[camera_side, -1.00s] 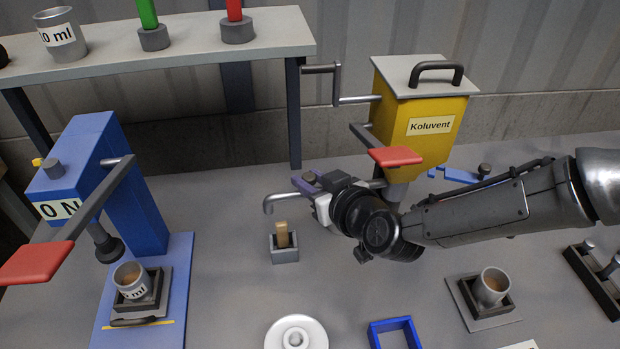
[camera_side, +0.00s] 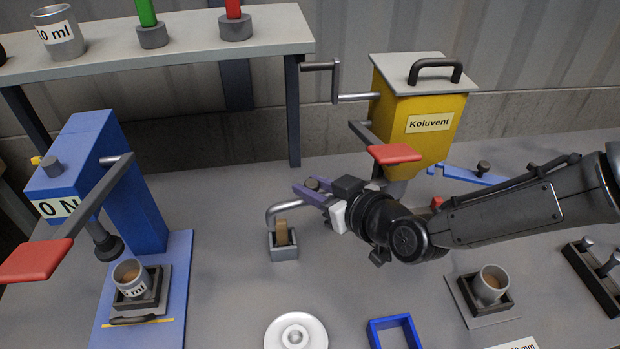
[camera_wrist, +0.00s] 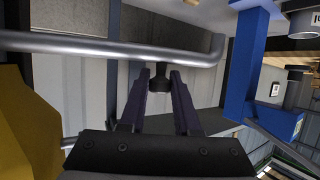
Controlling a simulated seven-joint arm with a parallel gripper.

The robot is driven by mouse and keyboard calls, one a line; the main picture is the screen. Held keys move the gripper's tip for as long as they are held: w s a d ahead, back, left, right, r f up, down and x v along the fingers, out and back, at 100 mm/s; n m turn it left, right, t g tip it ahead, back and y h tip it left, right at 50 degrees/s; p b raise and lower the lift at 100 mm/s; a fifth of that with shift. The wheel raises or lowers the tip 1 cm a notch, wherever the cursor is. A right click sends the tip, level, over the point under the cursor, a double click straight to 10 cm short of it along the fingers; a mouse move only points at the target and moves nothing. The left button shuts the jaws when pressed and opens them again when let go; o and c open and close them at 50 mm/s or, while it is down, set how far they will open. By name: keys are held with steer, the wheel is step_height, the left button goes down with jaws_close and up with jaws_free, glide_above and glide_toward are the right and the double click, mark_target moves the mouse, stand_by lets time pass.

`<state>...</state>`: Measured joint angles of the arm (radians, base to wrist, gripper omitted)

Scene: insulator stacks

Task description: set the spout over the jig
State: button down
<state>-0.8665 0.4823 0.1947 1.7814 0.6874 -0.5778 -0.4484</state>
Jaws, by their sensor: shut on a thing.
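A small grey square holder (camera_side: 284,254) with an upright tan block stands just below the spout's end, which is slightly left of the block. A dark square jig (camera_side: 468,292) holding a filled cup (camera_side: 491,285) stands at the right, away from the spout. Contact at the spout's end is unclear.
A blue press (camera_side: 130,180) with a red-ended lever stands left, a cup beneath it. A white disc (camera_side: 296,333) and blue frame (camera_side: 394,334) lie in front. A red-ended hopper lever (camera_side: 394,154) is above my gripper. Bare table lies between holder and press.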

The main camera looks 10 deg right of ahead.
steer(key=s+d+n+g+y, duration=0.7)
steer(key=s+d+n+g, duration=0.2)
steer(key=s+n, duration=0.15)
steer(key=d+n+g+h, duration=0.5)
steer(key=d+n+g, duration=0.7)
steer(key=d, duration=0.4)
steer(key=shift+w+d+g, duration=0.15)
steer(key=shift+d+g, duration=0.25)
steer(key=shift+g, duration=0.4)
steer(key=shift+r+n, duration=0.1)
steer(key=shift+n, duration=0.15)
